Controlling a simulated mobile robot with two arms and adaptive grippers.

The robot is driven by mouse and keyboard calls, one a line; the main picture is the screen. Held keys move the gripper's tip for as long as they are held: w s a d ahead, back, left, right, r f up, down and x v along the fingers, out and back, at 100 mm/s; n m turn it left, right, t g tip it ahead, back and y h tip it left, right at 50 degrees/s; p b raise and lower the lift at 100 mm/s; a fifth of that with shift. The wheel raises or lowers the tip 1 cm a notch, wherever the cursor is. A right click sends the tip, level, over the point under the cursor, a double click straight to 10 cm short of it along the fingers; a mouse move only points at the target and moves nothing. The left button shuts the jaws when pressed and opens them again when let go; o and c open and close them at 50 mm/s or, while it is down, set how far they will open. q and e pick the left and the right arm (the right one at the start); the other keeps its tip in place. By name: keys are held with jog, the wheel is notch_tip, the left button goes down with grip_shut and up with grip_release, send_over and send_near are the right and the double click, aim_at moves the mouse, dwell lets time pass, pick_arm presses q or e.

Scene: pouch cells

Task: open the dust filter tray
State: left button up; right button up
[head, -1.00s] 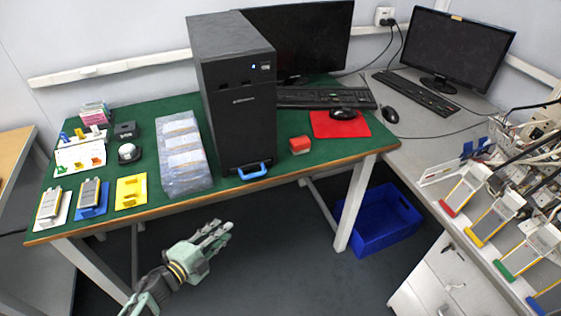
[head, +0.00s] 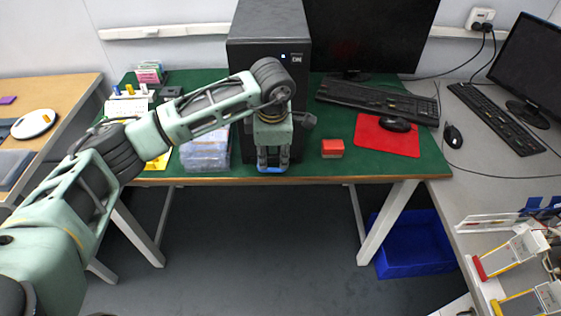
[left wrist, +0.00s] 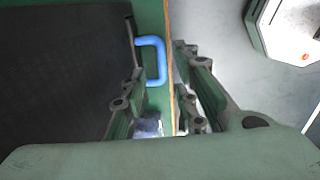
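The dust filter tray shows as a blue U-shaped handle (head: 272,169) at the bottom front of the black computer tower (head: 268,28). In the left wrist view the handle (left wrist: 162,60) sticks out from the dark tower and the tray looks closed. My left gripper (head: 273,158) points down in front of the tower, right at the handle in the head view. In the left wrist view its fingers (left wrist: 160,95) are spread apart, one on each side of the handle's line, with nothing held. Whether they touch the handle I cannot tell. My right gripper is not in view.
Stacked clear packs (head: 206,152) lie left, partly behind my arm. The table's front edge (head: 330,180) runs just below the handle. A blue bin (head: 415,245) is on the floor at right.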

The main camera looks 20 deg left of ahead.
aim_at(274, 168)
pick_arm(q)
jog(key=f, duration=0.4)
jog(key=shift+w, duration=0.4)
jog(key=shift+w+f+p, duration=0.1)
jog(key=shift+f+p, duration=0.2)
jog(key=shift+f, duration=0.25)
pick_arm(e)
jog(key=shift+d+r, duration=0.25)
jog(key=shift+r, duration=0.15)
pick_arm(q)
grip_shut()
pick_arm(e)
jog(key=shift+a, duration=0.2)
